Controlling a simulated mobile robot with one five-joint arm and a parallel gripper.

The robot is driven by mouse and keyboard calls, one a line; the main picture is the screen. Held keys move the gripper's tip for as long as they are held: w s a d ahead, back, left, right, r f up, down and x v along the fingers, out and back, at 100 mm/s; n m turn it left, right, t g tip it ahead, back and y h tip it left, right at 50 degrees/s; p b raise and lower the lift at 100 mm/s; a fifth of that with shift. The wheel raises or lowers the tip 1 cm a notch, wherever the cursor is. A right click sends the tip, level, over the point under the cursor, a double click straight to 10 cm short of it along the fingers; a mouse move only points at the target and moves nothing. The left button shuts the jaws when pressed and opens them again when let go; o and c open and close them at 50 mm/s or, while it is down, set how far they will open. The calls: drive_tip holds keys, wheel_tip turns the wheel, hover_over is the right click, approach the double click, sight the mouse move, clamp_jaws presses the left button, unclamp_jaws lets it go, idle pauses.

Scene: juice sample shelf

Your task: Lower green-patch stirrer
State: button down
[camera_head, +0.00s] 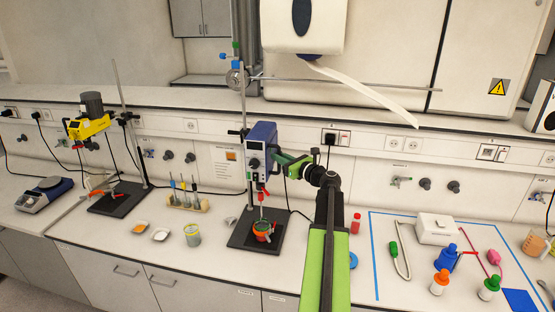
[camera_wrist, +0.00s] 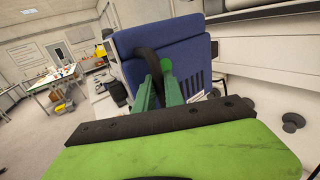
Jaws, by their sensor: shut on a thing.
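The blue overhead stirrer (camera_head: 262,142) is mounted on an upright metal rod, its shaft pointing down to a small vessel (camera_head: 263,231) on the black stand base (camera_head: 240,242). Its blue housing (camera_wrist: 190,58) fills the middle of the wrist view. My gripper (camera_head: 280,158) reaches to the right side of the housing. In the wrist view its green fingers (camera_wrist: 158,80) are closed about a black curved handle (camera_wrist: 147,60) at the housing. The exact contact is partly hidden.
A yellow stirrer (camera_head: 88,126) on another stand is at left. A rack of tubes (camera_head: 186,203) and a jar (camera_head: 192,235) stand left of the blue stirrer's base. A blue-taped area (camera_head: 374,255) with bottles lies right of my arm. A paper dispenser (camera_head: 303,22) hangs above.

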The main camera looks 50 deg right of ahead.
wheel_tip(320, 180, down, 10)
drive_tip(key=b, duration=0.8)
drive_tip(key=shift+r, duration=0.25)
drive_tip(key=shift+a, duration=0.1)
drive_tip(key=c, duration=1.7)
unclamp_jaws()
drive_tip(key=s, duration=1.7)
drive_tip(key=shift+s+a, duration=0.2)
drive_tip(key=shift+s, duration=0.05)
